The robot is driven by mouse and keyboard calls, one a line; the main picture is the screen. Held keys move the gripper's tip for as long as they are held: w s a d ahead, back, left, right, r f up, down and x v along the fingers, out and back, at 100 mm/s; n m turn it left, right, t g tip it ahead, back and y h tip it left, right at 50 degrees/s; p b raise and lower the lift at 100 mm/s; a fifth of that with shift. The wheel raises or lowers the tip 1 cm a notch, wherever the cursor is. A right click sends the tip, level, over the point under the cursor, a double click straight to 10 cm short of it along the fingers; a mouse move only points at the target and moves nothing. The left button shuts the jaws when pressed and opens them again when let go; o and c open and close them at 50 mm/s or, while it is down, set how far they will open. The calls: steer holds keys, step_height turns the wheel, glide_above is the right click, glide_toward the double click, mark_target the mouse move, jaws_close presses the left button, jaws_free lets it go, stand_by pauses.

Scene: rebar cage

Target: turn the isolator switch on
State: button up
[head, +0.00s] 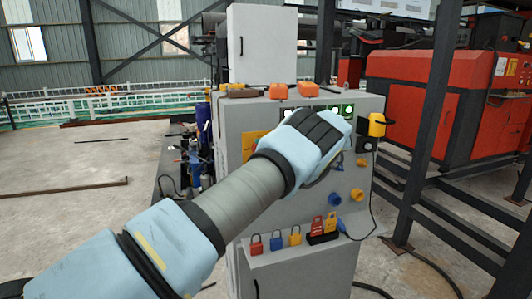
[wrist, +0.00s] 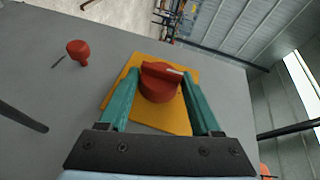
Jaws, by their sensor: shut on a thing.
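The isolator switch (wrist: 160,88) is a red rotary knob on a square yellow plate (wrist: 120,98) in the wrist view. Its raised grip bar lies roughly crosswise in the picture, with a pale mark toward its right end. My gripper (wrist: 160,76) has its two teal fingers on either side of the knob, shut on it. In the head view my wrist and arm cover the gripper and the knob in front of the grey control cabinet (head: 312,263).
A red mushroom button (wrist: 78,52) stands out from the panel at left in the wrist view. Several coloured padlocks (head: 295,236) hang low on the cabinet. A yellow box (head: 377,124) with a cable is on its right side. A dark steel post (head: 433,110) stands further right.

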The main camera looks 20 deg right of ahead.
steer(key=shift+f, duration=0.15)
stand_by(0.4)
steer(key=o, duration=1.3)
steer(key=shift+o, duration=0.2)
